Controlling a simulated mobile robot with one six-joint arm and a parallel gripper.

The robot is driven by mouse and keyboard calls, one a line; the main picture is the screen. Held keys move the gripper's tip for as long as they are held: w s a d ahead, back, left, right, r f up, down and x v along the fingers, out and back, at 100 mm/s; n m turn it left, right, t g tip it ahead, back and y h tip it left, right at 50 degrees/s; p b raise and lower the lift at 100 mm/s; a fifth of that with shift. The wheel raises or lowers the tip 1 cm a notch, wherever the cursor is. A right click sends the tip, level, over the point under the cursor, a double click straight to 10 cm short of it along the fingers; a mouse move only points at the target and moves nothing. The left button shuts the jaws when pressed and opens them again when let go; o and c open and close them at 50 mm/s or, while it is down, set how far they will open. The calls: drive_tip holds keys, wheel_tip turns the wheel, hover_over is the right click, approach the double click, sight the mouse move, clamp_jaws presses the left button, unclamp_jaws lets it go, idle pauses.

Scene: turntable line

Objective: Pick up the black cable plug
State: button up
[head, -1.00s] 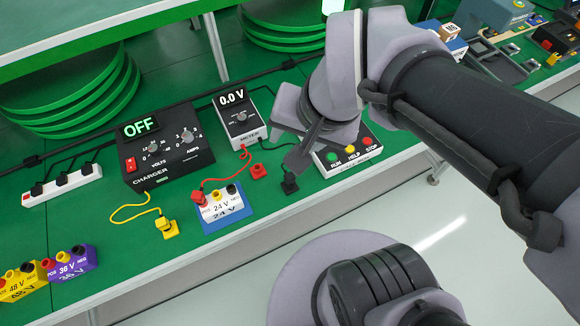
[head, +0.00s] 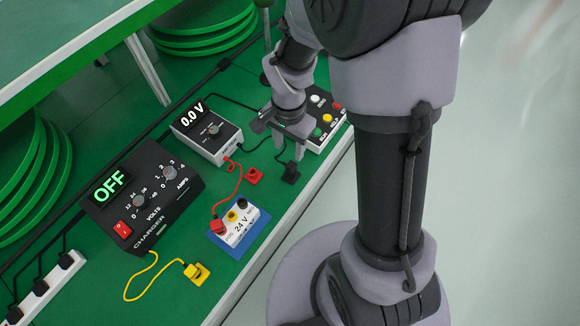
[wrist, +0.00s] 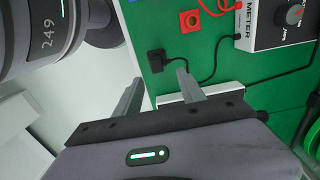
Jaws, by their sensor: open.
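The black cable plug (head: 290,173) lies on the green bench near its front edge, with its black cable running back toward the meter. It also shows in the wrist view (wrist: 156,60), just beyond my fingertips. My gripper (head: 289,152) is open, with its fingers pointing down over the bench close to the plug. In the wrist view my gripper (wrist: 160,77) has the plug lined up between its two spread fingers. Nothing is between the fingers, and I cannot tell their exact height above the plug.
The meter (head: 208,130) reads 0.0 V. The button box (head: 323,120) stands close to the right of my gripper. A 24 V battery (head: 240,225), a yellow plug (head: 197,273) and the charger (head: 145,196), reading OFF, are further left.

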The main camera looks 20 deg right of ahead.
sight(291, 165)
drive_tip(key=f+b, duration=0.1)
drive_tip(key=f, duration=0.1)
drive_tip(key=f+b, duration=0.1)
drive_tip(key=f, duration=0.2)
drive_tip(key=f+b, duration=0.1)
drive_tip(key=f, duration=0.1)
drive_tip(key=shift+s+d+f, duration=0.2)
drive_tip(key=shift+s+f, duration=0.1)
drive_tip(key=shift+r, duration=0.15)
clamp_jaws()
